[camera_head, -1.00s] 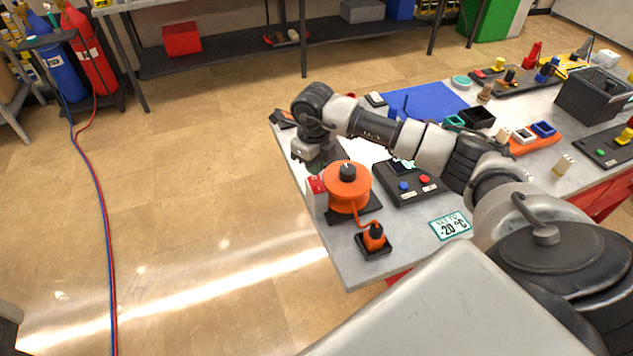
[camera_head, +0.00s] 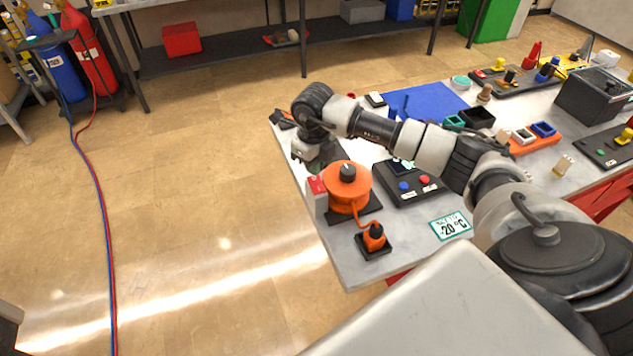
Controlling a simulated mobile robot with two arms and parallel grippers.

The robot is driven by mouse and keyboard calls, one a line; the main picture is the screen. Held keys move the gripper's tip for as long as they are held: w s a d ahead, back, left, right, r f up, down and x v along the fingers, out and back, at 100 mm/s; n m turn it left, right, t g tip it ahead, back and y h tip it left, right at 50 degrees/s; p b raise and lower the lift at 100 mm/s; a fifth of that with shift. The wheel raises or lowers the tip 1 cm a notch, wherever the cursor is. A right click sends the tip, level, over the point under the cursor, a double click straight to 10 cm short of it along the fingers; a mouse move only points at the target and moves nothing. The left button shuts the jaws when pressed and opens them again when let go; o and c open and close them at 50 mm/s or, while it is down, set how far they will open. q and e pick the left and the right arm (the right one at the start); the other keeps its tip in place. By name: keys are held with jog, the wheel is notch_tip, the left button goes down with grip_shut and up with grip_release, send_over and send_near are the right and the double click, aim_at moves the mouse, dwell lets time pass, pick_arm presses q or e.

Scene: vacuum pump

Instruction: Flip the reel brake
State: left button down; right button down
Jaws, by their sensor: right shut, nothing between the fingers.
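The orange reel (camera_head: 346,188) with a black knob on top stands on a dark base at the left end of the workbench. A block with a red top (camera_head: 316,186) and pale side stands against the reel's left side; I take it to be the reel brake, but its lever is not clear. My right arm reaches in from the right, over the bench. My right gripper (camera_head: 318,168) points down just behind the reel and red-topped block. It is shut and empty; its fingertips are partly hidden, so I cannot tell whether they touch anything. My left gripper is not in view.
An orange cord runs from the reel to an orange-and-black fitting (camera_head: 374,238) in front.

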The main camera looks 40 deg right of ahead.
aim_at(314, 178)
jog(key=shift+s+f+b, duration=0.1)
jog(key=shift+f+b, duration=1.1)
jog(key=shift+f, duration=0.25)
dwell(0.9)
jog(key=shift+r, duration=0.15)
jog(key=shift+r+p, duration=2.2)
jog(key=shift+r, duration=1.25)
jog(key=shift+f, duration=0.1)
